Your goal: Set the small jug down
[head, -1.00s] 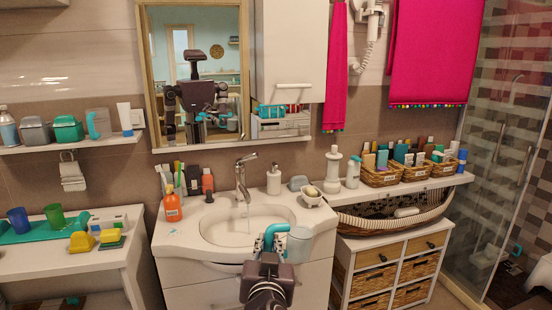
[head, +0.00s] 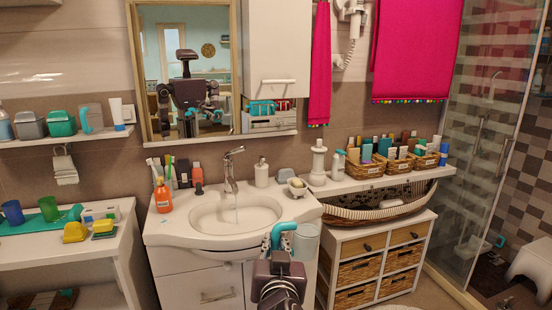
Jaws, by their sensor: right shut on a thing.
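The small jug (head: 306,243) is pale grey with a teal handle. It shows in the head view at the front right corner of the washbasin, seemingly held in the air. My right gripper (head: 281,245) is shut on the teal handle at the jug's left side. The gripper's body hides part of the fingers, and the jug's underside is hard to make out. My left gripper is not in view.
The washbasin (head: 165,230) has water running from its tap (head: 230,168). An orange bottle (head: 162,196) and a soap dispenser (head: 261,172) stand on its rim. A drawer unit (head: 375,240) is at the right. The left table (head: 55,250) holds cups and sponges.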

